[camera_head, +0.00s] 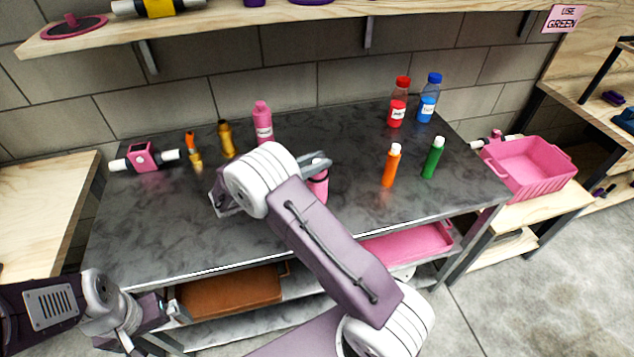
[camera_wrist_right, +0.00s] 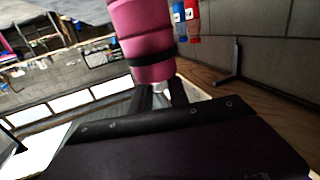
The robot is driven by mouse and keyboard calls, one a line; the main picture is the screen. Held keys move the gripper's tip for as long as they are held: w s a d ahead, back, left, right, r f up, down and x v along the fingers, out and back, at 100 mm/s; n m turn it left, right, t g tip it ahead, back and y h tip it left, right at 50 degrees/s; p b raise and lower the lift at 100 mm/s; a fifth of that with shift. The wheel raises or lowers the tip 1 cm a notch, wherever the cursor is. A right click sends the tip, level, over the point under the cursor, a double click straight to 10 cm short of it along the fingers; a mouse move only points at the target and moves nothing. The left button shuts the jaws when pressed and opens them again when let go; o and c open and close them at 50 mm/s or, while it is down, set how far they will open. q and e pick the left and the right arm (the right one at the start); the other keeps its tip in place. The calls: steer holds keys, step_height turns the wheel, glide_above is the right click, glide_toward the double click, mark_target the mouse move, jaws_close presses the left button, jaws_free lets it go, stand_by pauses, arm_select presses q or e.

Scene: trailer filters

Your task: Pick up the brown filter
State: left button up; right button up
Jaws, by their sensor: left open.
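I cannot make out a clearly brown filter. A golden-brown bottle-like piece (camera_head: 227,142) stands at the back left of the dark table (camera_head: 150,225). A pink filter-like piece with white tube ends (camera_head: 146,158) lies left of it. My right gripper (camera_head: 318,163) is over the table, partly hidden by its own wrist, at the top of a pink bottle (camera_head: 318,187). In the right wrist view a pink bottle with a dark band (camera_wrist_right: 148,45) has its pale tip by the fingers (camera_wrist_right: 160,95); its grip is unclear. My left gripper (camera_head: 165,325) is open and empty, low before the table.
An orange-brown piece (camera_head: 194,150) and another pink bottle (camera_head: 262,122) stand at the back. Red (camera_head: 397,105), blue (camera_head: 428,100), orange (camera_head: 390,165) and green (camera_head: 432,158) bottles stand right. A brown tray (camera_head: 230,292) and pink tray (camera_head: 410,245) lie below; a pink bin (camera_head: 530,165) stands right.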

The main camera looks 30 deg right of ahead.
jaws_close()
steer(key=shift+r, duration=0.15)
stand_by(1.2)
step_height(320, 180, up, 18)
steer(key=shift+p, duration=0.4)
